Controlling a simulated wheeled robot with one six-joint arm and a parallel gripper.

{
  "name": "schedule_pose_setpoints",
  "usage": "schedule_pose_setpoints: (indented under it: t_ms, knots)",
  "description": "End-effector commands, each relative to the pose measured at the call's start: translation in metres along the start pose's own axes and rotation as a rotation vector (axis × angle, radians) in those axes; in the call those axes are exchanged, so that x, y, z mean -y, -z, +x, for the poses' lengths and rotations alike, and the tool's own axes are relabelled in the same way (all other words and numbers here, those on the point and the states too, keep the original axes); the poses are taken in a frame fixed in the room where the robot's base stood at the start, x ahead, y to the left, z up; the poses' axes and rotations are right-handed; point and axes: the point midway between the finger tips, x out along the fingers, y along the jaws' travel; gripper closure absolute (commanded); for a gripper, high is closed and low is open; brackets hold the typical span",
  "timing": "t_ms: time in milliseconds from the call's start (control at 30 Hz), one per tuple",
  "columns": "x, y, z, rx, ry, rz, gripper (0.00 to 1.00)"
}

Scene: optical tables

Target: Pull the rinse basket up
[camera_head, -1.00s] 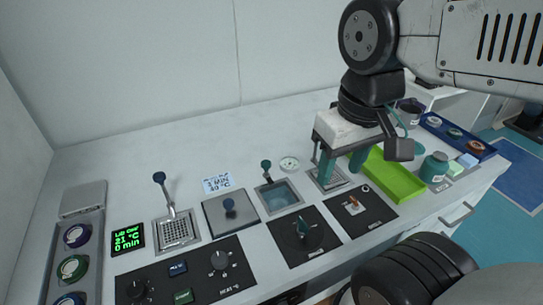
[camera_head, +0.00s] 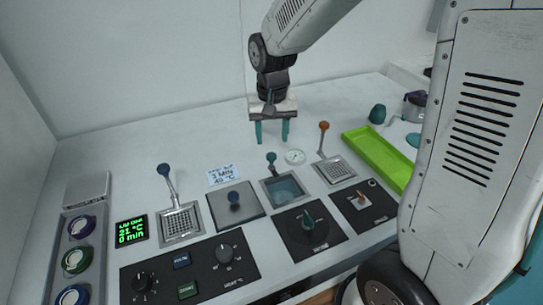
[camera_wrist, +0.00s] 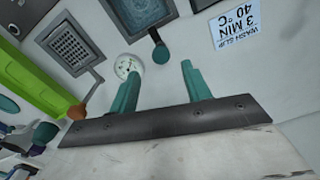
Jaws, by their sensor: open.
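Which basket is the rinse basket is not marked. A perforated basket (camera_head: 335,170) with an orange-knobbed handle (camera_head: 323,126) sits at the right of the row; it also shows in the wrist view (camera_wrist: 75,47). A water-filled basin (camera_head: 285,188) with a dark teal-knobbed handle (camera_head: 271,157) is left of it. Another perforated basket (camera_head: 180,224) with a blue-knobbed handle (camera_head: 163,170) is at the far left. My gripper (camera_head: 272,138) is open and empty, behind the basin. In the wrist view, the dark teal knob (camera_wrist: 160,55) shows beyond the fingertips, between them.
A round dial (camera_head: 295,157) and a label card (camera_head: 224,175) lie behind the row. A green tray (camera_head: 378,158) is right. Black control panels (camera_head: 190,277) line the front. The back left tabletop is clear.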

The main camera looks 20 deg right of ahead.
Motion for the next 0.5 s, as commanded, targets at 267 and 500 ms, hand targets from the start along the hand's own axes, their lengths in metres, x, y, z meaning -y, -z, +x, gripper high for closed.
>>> schedule_pose_setpoints:
  t_ms: [267, 500]
  knots:
    - [0.001, 0.001, 0.035, 0.006, -0.002, 0.003, 0.52]
    - [0.001, 0.002, 0.070, 0.005, -0.001, 0.003, 0.52]
